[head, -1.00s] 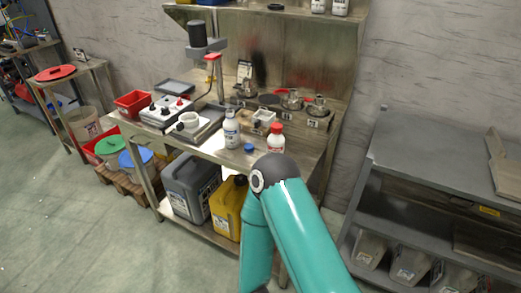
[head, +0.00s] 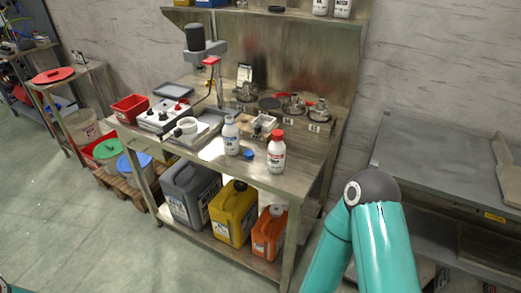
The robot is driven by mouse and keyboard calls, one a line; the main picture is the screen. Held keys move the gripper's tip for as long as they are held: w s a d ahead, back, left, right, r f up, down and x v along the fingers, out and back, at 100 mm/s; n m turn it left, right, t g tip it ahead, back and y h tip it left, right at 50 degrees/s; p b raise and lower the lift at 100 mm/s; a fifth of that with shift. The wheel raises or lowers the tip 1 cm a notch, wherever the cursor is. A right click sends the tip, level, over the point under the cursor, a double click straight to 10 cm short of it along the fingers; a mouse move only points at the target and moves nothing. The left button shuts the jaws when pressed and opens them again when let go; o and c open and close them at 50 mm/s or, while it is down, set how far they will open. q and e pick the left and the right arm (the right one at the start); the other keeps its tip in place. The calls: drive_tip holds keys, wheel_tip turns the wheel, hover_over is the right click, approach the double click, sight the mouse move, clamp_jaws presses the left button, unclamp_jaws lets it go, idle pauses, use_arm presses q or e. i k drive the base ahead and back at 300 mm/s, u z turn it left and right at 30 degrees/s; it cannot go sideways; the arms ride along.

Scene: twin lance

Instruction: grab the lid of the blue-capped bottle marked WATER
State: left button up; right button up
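A white bottle (head: 231,137) with a blue-marked label stands upright on the metal workbench (head: 290,178). I cannot read its label at this size. A blue lid (head: 249,155) lies on the bench top just right of its base, apart from it. A white bottle with a red cap (head: 276,151) stands upright to the right of the blue lid. A teal link of my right arm shows at the lower right, in front of the grey shelf unit. Neither of my grippers is in view.
A hot plate with a white dish (head: 187,126) and a red bin (head: 130,108) stand left on the bench. Metal pots (head: 292,105) line its back. Grey, yellow and orange canisters (head: 268,233) stand below. A grey shelf unit (head: 440,160) is at right.

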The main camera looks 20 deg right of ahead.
sight(249, 154)
drive_tip(key=i, duration=0.9)
drive_tip(key=u, duration=0.05)
